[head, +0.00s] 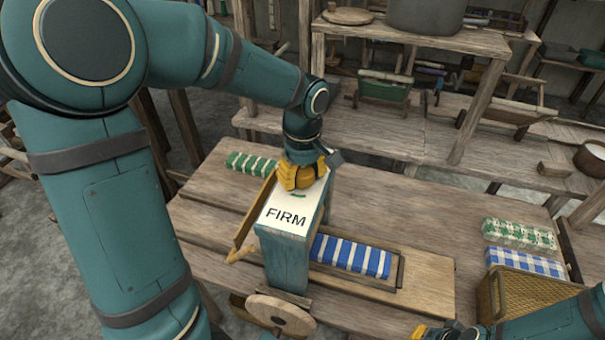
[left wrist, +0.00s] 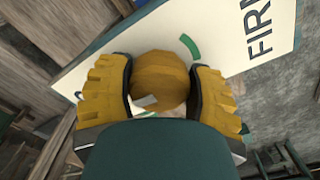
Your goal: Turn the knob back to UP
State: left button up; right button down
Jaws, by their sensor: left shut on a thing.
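The round wooden knob (left wrist: 160,78) sits on the white sloping dial plate (head: 287,212) on top of a blue-green post (head: 283,258). My left gripper (head: 302,178) is shut on the knob, with one yellow finger on each side in the left wrist view (left wrist: 158,92). A pale mark (left wrist: 147,101) shows on the knob's near side. The word FIRM (head: 286,216) and a green arc (head: 297,195) show on the plate; no UP label is visible. My right gripper (head: 430,332) shows only partly at the bottom edge, away from the dial.
Blue-striped cloth (head: 350,256) lies in a wooden tray beside the post. A wooden wheel (head: 280,315) is in front. Green-patterned cloth (head: 519,234) and a woven basket (head: 525,293) are at right. The tabletop (head: 425,220) between is clear. Shelves stand behind.

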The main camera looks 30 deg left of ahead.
aim_at(303, 171)
pick_arm(q)
jog(key=shift+r+n, duration=0.1)
jog(key=shift+n, duration=0.5)
jog(key=o, duration=1.2)
notch_tip(303, 171, up, 12)
dwell(0.3)
